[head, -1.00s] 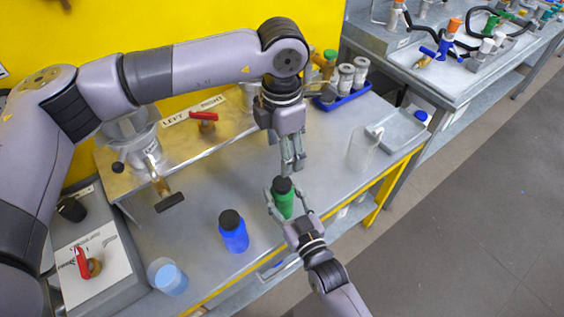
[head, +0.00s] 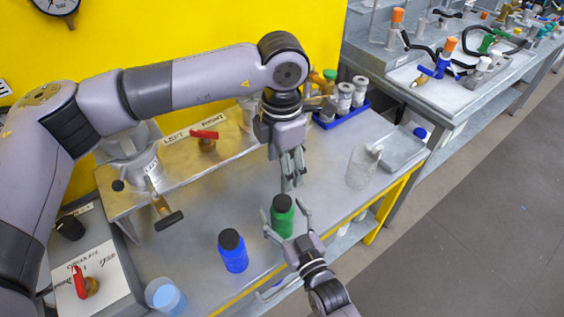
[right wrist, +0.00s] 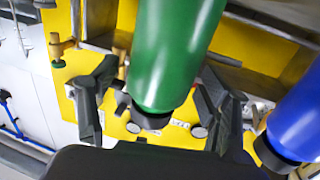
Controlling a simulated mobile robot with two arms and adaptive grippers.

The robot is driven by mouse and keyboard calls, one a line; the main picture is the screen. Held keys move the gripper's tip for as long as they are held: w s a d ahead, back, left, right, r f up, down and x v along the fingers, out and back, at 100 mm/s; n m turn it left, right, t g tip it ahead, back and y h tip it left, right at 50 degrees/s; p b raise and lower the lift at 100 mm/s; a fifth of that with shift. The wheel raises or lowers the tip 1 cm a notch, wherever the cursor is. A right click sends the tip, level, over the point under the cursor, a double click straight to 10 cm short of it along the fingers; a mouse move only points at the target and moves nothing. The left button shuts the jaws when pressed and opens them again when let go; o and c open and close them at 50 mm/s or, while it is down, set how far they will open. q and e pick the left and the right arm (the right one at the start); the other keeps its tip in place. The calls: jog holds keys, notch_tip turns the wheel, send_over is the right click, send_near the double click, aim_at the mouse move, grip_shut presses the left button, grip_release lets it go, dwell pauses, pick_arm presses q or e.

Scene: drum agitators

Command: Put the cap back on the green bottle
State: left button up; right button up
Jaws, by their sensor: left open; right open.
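The green bottle (head: 283,223) stands upright near the front edge of the bench, with a black cap (head: 282,203) on its top. In the right wrist view the green bottle (right wrist: 175,50) appears inverted, its black cap (right wrist: 150,117) at the lower end. My right gripper (head: 286,212) is open, its fingers on either side of the green bottle; in the right wrist view gaps show between fingers and bottle. My left gripper (head: 291,184) is open and empty, pointing down just above and behind the cap. Its fingertips appear apart from the cap.
A blue bottle (head: 234,256) with a black cap stands to the left. A clear beaker with blue content (head: 169,298) is at the front left. A glass beaker (head: 361,168) and blue rack (head: 342,116) are at the right. Valves with red handles (head: 204,135) stand behind.

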jog(key=v, duration=1.2)
dwell(0.3)
